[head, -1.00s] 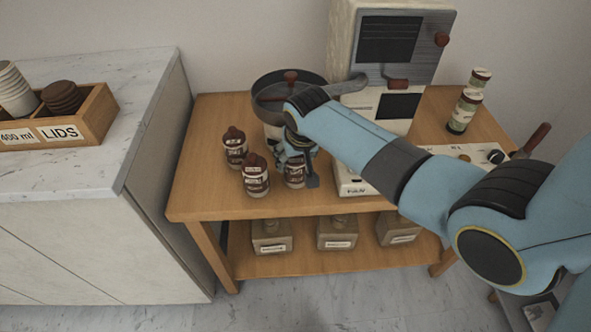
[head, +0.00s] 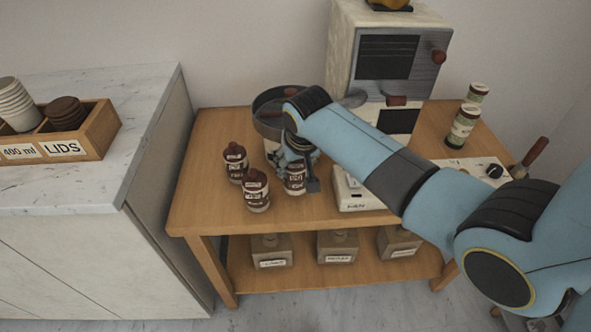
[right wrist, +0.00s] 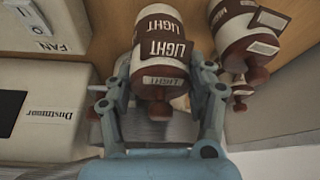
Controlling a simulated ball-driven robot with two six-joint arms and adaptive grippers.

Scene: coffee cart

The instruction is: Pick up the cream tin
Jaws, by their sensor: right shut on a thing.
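My right gripper (head: 300,158) is shut on a white and brown tin (head: 295,180) on the wooden cart. In the right wrist view the fingers of the gripper (right wrist: 160,88) stand on both sides of this tin (right wrist: 162,25), whose label reads LIGHT. I cannot tell whether its base touches the cart top. Two similar brown-capped tins (head: 235,163) (head: 256,191) stand to its left. No label legible to me says cream. My left gripper is out of view.
A round dark-rimmed pan (head: 268,103) stands behind the held tin. A cream-coloured machine (head: 342,55) and a white scale-like box (head: 352,198) stand to the right. Labelled containers (head: 338,247) sit on the lower shelf. A marble counter (head: 150,95) with a lids box is at left.

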